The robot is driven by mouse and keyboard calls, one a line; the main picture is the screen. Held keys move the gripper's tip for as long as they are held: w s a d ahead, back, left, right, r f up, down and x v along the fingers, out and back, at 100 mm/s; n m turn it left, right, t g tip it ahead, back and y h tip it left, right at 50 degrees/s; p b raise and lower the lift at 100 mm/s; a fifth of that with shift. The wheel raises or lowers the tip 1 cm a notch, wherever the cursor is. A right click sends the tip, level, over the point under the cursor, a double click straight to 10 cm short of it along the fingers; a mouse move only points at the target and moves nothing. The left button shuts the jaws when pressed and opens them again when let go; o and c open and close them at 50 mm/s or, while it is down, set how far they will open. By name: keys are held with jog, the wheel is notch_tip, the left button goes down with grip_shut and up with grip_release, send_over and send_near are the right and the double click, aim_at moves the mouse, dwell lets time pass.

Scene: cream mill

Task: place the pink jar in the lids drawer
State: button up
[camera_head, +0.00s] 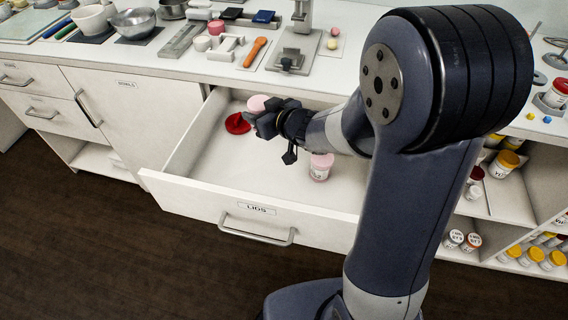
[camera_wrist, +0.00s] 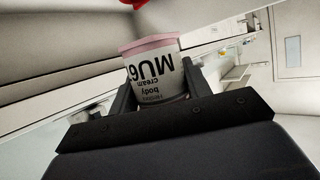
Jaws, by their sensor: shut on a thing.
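The lids drawer (camera_head: 255,209) is pulled out, with the label LIDS on its front. My gripper (camera_head: 268,116) is over the back part of the drawer. It is shut on a pink jar (camera_head: 257,103), of which mostly the pink top shows in the head view. In the wrist view the pink jar (camera_wrist: 155,75) sits between the two fingers, with a white label and a pink lid. Its printing appears upside down. Another pink-lidded jar (camera_head: 320,170) stands upright inside the drawer, to the right of my gripper and partly beside my arm.
A red lid (camera_head: 237,124) lies in the drawer at the back left; red also shows at the top of the wrist view (camera_wrist: 130,3). The drawer's left and front floor is bare. The counter (camera_head: 190,65) above holds bowls and tools. Shelves with yellow-lidded jars (camera_head: 507,162) are at right.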

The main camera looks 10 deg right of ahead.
jog(key=shift+a+r, duration=0.1)
jog(key=shift+a, duration=0.1)
jog(key=shift+a+b, duration=0.1)
jog(key=shift+b, duration=0.25)
notch_tip(320, 180, down, 10)
jog(key=b, duration=0.4)
jog(key=shift+r, duration=0.15)
jog(key=shift+f+b, duration=0.55)
jog(key=shift+f, duration=0.1)
jog(key=o, duration=1)
jog(key=shift+r, duration=0.15)
